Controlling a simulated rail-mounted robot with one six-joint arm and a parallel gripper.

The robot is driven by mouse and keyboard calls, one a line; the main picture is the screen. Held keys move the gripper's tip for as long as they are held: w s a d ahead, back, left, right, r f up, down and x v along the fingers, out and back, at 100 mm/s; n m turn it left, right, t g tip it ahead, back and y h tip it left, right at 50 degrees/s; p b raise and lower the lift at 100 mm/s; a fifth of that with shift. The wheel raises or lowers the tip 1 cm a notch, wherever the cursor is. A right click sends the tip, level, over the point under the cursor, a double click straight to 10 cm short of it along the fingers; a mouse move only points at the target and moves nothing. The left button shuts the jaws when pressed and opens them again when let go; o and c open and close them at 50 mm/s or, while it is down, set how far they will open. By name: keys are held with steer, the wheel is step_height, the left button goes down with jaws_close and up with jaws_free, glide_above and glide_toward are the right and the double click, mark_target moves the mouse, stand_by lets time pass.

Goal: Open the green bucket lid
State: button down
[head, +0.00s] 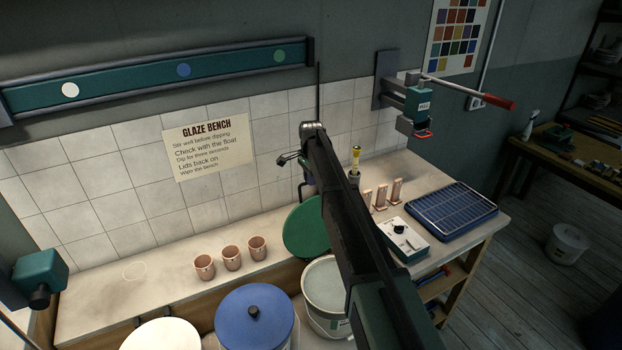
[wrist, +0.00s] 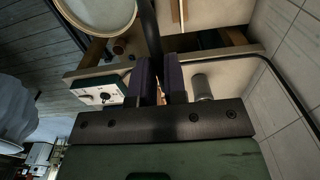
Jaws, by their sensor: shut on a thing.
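The green lid (head: 303,232) stands steeply tilted at the back left of its bucket, partly hidden behind my arm. The white bucket (head: 327,288) is uncovered, and its pale contents show in the head view. A round bucket rim also shows in the wrist view (wrist: 128,27). My gripper's fingers (wrist: 160,85) look close together around something thin and dark. In the head view my arm reaches over the bucket, with its end just above the lid's upper edge. The exact contact with the lid is hidden.
A blue-lidded bucket (head: 254,318) and a white-topped one (head: 160,336) stand to the left. Several pink cups (head: 231,258) line the bench. A white control box (head: 403,240) and a blue rack tray (head: 451,211) lie to the right. The tiled wall (head: 100,210) is close behind.

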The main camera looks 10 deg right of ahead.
steer(key=s+d+t, duration=0.1)
steer(key=s+d, duration=0.1)
steer(key=s, duration=0.5)
steer(key=shift+r, duration=0.25)
steer(key=c, duration=1.2)
jaws_free()
steer(key=shift+w, duration=0.1)
steer(key=shift+o, duration=0.2)
step_height(320, 180, up, 11)
steer(key=s+p, duration=0.1)
steer(key=p, duration=1)
steer(key=shift+d+f, duration=0.15)
steer(key=shift+d, duration=0.05)
